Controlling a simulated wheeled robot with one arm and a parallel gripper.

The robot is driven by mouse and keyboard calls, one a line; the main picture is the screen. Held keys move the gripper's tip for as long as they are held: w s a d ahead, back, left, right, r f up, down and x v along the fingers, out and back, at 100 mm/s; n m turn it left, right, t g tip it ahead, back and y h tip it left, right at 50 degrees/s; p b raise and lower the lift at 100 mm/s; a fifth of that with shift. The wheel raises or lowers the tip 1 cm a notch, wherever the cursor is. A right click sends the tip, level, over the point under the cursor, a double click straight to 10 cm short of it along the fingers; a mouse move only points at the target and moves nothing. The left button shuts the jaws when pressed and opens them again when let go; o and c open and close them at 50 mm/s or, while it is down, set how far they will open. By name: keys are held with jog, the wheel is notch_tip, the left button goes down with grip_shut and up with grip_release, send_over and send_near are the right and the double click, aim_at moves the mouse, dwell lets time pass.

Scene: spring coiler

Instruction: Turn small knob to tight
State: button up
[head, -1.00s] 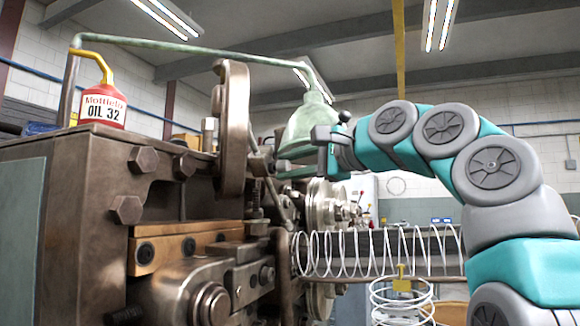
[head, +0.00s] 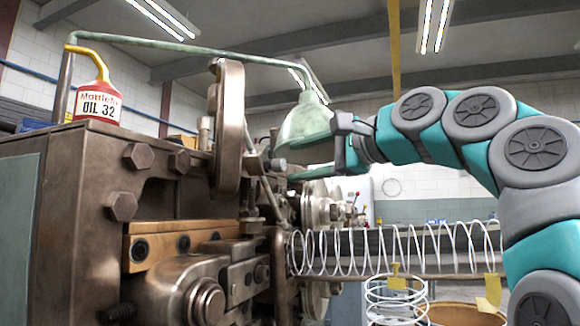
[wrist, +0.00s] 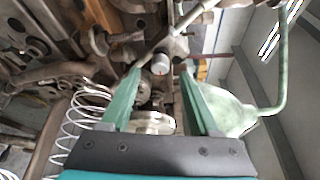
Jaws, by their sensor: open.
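In the head view, my gripper (head: 290,176) points left toward the coiling machine (head: 80,220), just below the green lamp shade. I cannot pick out the knob surely in the head view.
The green lamp shade (head: 306,122) hangs close above my gripper. A long wire spring (head: 390,250) stretches right from the machine, with an upright coil (head: 396,302) below it. A red oil can (head: 98,102) stands on the machine.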

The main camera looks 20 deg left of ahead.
jog(key=shift+v, duration=1.85)
jog(key=shift+d, duration=0.1)
